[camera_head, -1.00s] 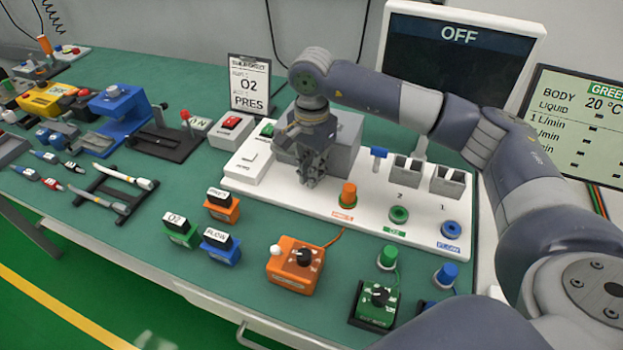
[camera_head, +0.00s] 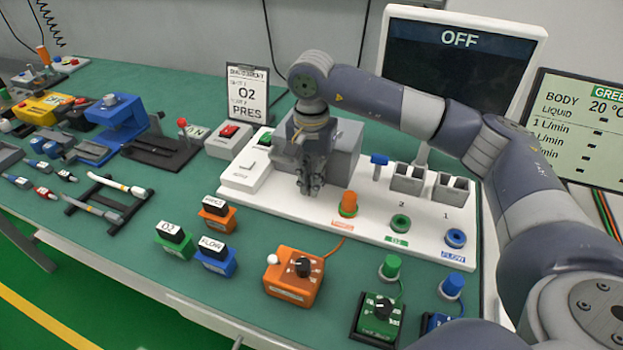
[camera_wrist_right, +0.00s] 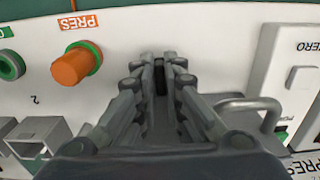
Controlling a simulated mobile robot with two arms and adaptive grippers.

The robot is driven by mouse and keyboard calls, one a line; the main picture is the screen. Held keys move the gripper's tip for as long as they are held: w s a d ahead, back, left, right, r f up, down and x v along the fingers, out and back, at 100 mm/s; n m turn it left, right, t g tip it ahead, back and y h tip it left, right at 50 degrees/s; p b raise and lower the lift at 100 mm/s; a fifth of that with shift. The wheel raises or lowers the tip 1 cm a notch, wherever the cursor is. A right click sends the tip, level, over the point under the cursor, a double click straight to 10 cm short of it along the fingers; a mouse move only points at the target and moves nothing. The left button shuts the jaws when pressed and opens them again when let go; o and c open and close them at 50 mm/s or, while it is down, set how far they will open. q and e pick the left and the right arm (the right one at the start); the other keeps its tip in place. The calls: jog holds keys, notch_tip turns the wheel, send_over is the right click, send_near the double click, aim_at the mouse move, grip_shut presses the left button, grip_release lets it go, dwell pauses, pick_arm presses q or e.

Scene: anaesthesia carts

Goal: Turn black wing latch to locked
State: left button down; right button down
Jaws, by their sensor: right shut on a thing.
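My right gripper (camera_head: 309,188) points down at the front of the grey box (camera_head: 346,145) on the white panel (camera_head: 268,192). In the right wrist view its fingertips (camera_wrist_right: 166,60) are close together, with a small dark piece between them. I take this piece for the black wing latch; the fingers hide most of it, so I cannot read its angle. My left gripper is not in view.
The orange PRES port (camera_head: 347,203) stands close beside the gripper. The green (camera_head: 400,222) and blue (camera_head: 456,237) ports are further right. An orange knob box (camera_head: 294,277) lies in front. A screen (camera_head: 455,65) reading OFF stands behind.

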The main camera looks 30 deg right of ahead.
jog(key=c, duration=2)
grip_release()
jog(key=shift+r, duration=0.1)
notch_tip(320, 180, up, 12)
